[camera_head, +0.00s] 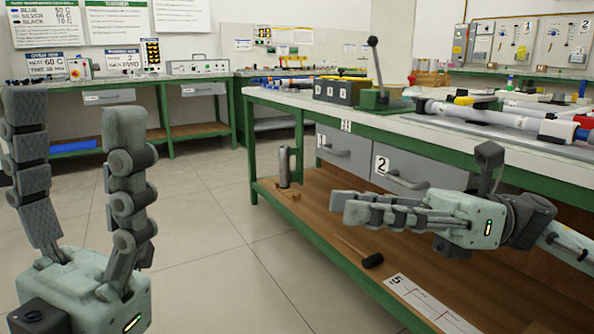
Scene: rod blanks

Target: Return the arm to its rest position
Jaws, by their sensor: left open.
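My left gripper (76,112) stands upright at the left of the head view. Its two grey fingers are wide apart with nothing between them. My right gripper (345,208) comes in from the right and points left, in front of the workbench's drawers and above its lower wooden shelf. Its fingers are seen nearly side-on and overlap, so I cannot tell how far apart they are. I see no object in it.
The green-framed workbench (560,172) fills the right, with drawers (345,150), a lever press (376,80) and rods (490,116) on top. A metal cylinder (284,167) and black-headed mallet (372,260) are on its lower shelf (400,255). Tiled floor (215,250) is clear between the grippers.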

